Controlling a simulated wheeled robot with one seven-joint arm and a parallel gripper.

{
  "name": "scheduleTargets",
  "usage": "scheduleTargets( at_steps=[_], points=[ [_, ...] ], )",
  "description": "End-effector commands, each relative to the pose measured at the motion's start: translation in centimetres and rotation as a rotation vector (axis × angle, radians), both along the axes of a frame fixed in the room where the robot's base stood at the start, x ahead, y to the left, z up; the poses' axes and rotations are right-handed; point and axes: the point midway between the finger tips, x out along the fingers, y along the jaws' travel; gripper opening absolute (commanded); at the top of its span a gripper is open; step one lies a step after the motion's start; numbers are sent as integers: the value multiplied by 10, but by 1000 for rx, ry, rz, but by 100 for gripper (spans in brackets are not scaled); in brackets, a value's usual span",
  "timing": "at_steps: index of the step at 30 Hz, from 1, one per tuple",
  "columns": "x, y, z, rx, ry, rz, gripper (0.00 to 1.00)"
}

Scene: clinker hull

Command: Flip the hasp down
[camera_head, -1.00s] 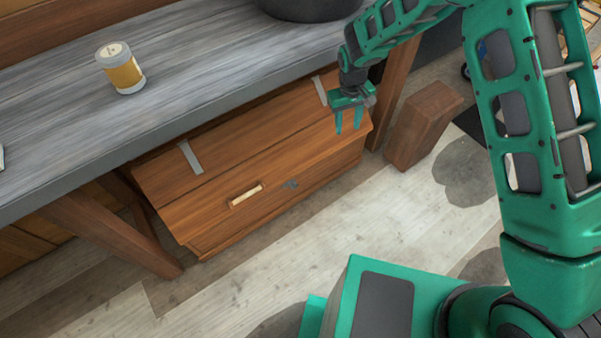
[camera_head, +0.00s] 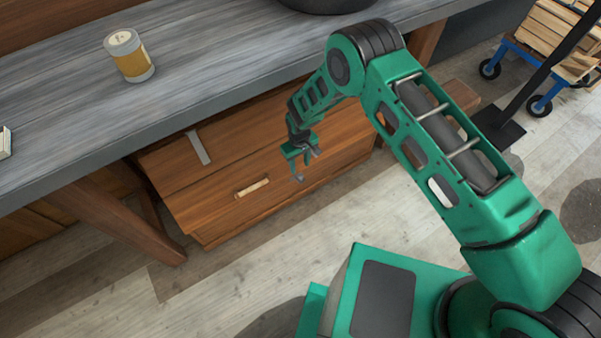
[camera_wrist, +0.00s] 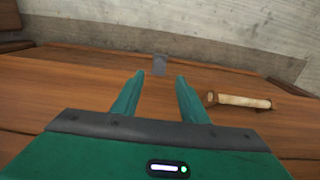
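The hasp (camera_wrist: 160,64) is a small grey metal plate on the front of a brown wooden chest (camera_head: 215,210). In the wrist view it shows just beyond and between my fingertips. In the head view my gripper hides it. Whether it is raised or lies flat is hard to tell. In the wrist view my gripper (camera_wrist: 160,76) is open, with a clear gap between the two fingers and nothing held. I cannot tell whether a finger touches the hasp.
The chest stands under a grey workbench (camera_head: 200,90), whose edge overhangs behind it. A yellow-labelled jar (camera_head: 130,55) and a dark round vessel stand on the bench. A slanted wooden leg (camera_head: 115,215) is left of the chest. The floor (camera_head: 220,285) in front is open.

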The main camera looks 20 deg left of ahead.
Motion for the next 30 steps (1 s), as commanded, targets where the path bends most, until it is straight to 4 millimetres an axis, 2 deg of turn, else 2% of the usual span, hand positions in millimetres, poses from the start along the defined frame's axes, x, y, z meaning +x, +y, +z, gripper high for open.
scheduleTargets(
  at_steps=[1,6,12,18,25,26,30],
  points=[
    [0,-1,-11,-1,1,-1,40],
    [1,-3,-40,-1,-1,-3,40],
    [2,-3,-62,-1,-1,-4,40],
    [2,-3,-70,0,-1,-4,40],
    [2,-3,-70,0,-1,-4,40],
    [2,-3,-70,0,-1,-4,35],
    [2,-3,-70,0,-1,-4,2]
  ],
)
